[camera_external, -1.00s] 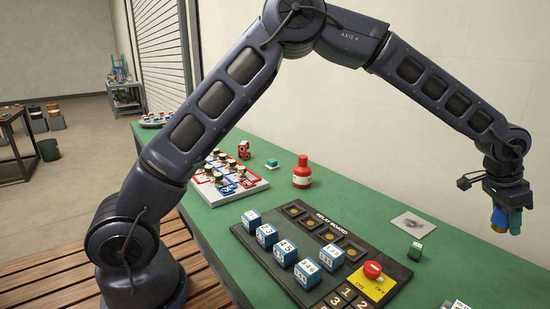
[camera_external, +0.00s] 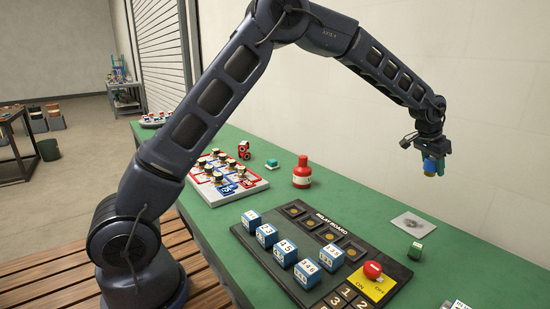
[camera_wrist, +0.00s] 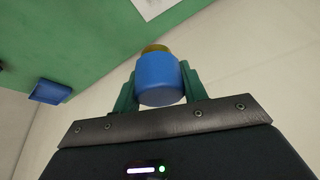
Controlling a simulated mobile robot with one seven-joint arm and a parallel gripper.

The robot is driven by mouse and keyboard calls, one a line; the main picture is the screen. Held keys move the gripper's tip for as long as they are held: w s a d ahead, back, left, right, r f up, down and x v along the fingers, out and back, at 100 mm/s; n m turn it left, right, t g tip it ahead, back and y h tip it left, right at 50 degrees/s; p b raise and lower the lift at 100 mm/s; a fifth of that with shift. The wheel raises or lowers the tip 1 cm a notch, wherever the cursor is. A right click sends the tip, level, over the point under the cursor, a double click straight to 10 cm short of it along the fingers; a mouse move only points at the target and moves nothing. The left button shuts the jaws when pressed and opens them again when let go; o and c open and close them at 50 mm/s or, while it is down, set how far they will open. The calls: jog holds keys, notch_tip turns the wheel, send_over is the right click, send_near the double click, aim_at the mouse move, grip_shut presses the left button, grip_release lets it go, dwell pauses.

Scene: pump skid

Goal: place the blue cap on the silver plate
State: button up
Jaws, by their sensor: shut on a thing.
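My gripper (camera_external: 435,160) is shut on the blue cap (camera_external: 429,167), high above the green table. In the wrist view the cap (camera_wrist: 159,82) sits between the two green fingers of my gripper (camera_wrist: 159,88), with a yellow part at its far end. The silver plate (camera_external: 408,226) is a thin grey square lying flat on the table, below the held cap in the outside view. A pale flat edge at the top of the wrist view (camera_wrist: 150,7) looks like this plate, but it is cut off.
The relay board (camera_external: 262,262) with blue number blocks and a red knob (camera_external: 372,270) is nearer. A red bottle (camera_external: 302,172) stands farther left. A wall runs behind the table.

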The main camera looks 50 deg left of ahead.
jog(key=shift+w+a+f, duration=0.1)
jog(key=shift+a, duration=0.25)
notch_tip(320, 180, down, 20)
jog(key=shift+a+r, duration=0.1)
jog(key=shift+r, duration=0.05)
dwell(0.4)
jog(key=o, duration=1)
